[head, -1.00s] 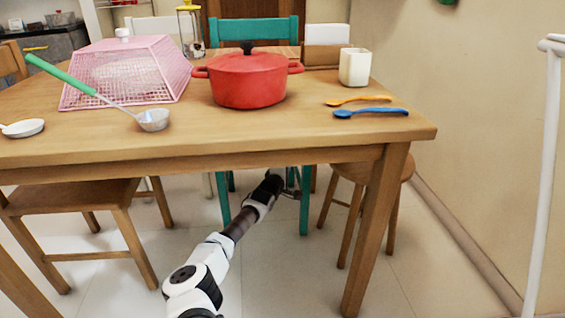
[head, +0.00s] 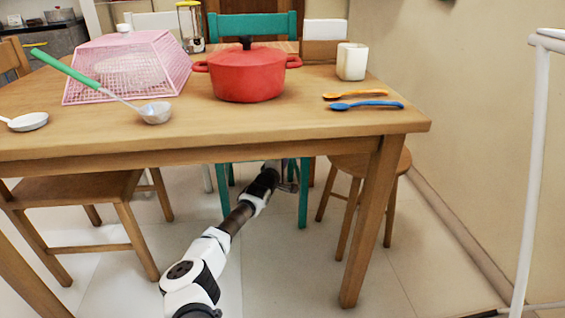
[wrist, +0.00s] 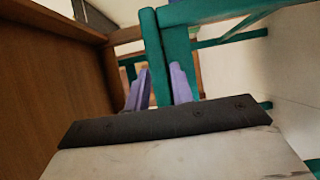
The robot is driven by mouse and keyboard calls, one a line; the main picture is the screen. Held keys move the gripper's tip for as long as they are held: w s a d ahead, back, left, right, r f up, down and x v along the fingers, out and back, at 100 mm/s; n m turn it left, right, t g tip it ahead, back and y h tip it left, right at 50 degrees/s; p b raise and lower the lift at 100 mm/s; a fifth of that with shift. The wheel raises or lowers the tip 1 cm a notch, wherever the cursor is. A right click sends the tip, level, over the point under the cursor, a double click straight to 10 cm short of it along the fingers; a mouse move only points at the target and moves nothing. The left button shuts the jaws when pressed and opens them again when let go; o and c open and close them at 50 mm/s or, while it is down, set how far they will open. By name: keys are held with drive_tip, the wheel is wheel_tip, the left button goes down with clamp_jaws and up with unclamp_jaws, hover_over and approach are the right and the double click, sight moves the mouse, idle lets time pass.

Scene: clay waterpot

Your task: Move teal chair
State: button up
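The teal chair (head: 270,25) stands at the far side of the wooden table, its backrest above the tabletop and its legs below. Its middle is hidden by the table and pot. My gripper (head: 282,174) reaches under the table to the chair; its fingers are too small to tell there. In the wrist view the purple fingers (wrist: 160,69) stand on either side of an upright teal post of the chair (wrist: 206,11). The gap is narrow and filled by the post, so the gripper looks shut on it.
The wooden table (head: 200,125) is above my arm, with its front right leg (head: 368,220) beside it. A stool (head: 350,168) stands right of the chair, a wooden chair (head: 85,185) at left. A red pot (head: 247,77) sits on top.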

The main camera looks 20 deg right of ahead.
drive_tip(key=p+v, duration=0.6)
drive_tip(key=v, duration=0.8)
drive_tip(key=shift+d, duration=0.1)
